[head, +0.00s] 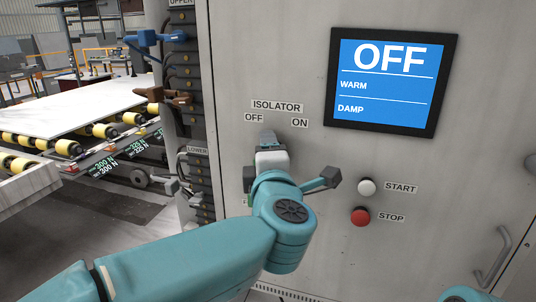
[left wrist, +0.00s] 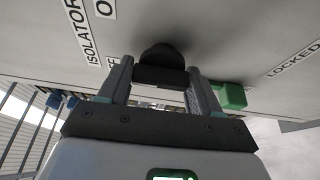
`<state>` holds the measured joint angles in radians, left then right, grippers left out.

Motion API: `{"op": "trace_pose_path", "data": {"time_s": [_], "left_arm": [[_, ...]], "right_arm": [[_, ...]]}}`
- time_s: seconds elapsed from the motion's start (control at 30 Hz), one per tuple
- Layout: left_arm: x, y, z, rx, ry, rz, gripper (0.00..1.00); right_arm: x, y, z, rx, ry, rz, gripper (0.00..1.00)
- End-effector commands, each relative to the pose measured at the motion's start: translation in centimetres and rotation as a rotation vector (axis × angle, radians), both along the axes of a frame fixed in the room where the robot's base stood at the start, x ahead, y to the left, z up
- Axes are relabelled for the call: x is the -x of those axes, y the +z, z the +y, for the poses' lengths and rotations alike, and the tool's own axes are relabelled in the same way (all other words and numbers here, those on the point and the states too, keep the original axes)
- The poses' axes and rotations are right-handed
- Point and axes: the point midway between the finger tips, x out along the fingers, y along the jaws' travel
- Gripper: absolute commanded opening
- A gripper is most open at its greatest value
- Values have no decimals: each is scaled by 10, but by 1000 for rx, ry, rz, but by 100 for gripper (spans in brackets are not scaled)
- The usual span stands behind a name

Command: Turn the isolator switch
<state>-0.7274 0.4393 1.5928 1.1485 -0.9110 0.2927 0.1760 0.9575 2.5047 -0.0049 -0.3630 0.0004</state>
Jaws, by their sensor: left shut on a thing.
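The isolator switch is a dark knob (left wrist: 160,56) on the grey cabinet front, under the ISOLATOR label (head: 277,105) with its OFF and ON marks. My left gripper (head: 268,140) is at the switch, and my wrist hides most of the switch in the head view. In the left wrist view my left gripper (left wrist: 160,80) has one finger on each side of the knob's dark grip and is shut on it. The exact angle of the knob is hard to tell. The screen (head: 390,82) reads OFF, WARM, DAMP. My right gripper is not in view.
A white START button (head: 367,187) and a red STOP button (head: 361,217) sit right of my left wrist. A green block (left wrist: 232,95) is beside the switch, near a LOCKED label (left wrist: 296,60). A door handle (head: 497,257) is at lower right. A roller conveyor (head: 66,148) stands left.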

Motion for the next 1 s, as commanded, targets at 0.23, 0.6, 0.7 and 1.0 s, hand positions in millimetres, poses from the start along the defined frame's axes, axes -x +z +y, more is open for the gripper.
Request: {"op": "trace_pose_path", "data": {"time_s": [0.23, 0.6, 0.7, 1.0], "left_arm": [[0, 1, -1, 221, -2, 75, 33], [0, 0, -1, 496, -2, 163, 33], [0, -1, -1, 548, -1, 180, 33], [0, -2, -1, 637, -1, 209, 33]], "right_arm": [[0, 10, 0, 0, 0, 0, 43], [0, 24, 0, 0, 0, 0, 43], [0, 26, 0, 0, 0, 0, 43], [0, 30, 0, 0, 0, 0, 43]]}}
